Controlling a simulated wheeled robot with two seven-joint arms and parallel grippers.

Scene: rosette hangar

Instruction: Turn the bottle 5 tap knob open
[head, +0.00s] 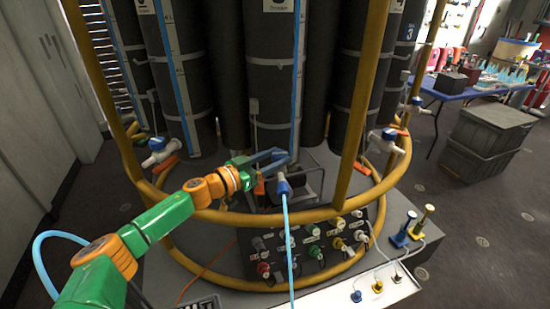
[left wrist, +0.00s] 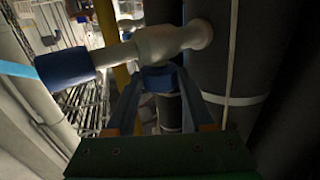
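The tap in front of the middle dark bottle (head: 272,60) has a white body (left wrist: 160,42) and a blue end (head: 282,186) with a light blue tube (head: 288,240) hanging from it. The bottle's number is cut off by the top edge. The blue tap knob (left wrist: 157,78) shows in the left wrist view, below the white body. My left gripper (head: 272,160) is at this tap. In the left wrist view its two fingers (left wrist: 157,88) stand on either side of the knob; whether they press on it I cannot tell. My right gripper is not in view.
A yellow ring rail (head: 270,217) and yellow uprights (head: 361,100) surround the bottles, close to my left arm. Other white taps are at left (head: 155,152) and right (head: 384,140). A black connector panel (head: 310,245) sits below. Grey crates (head: 485,140) stand at right.

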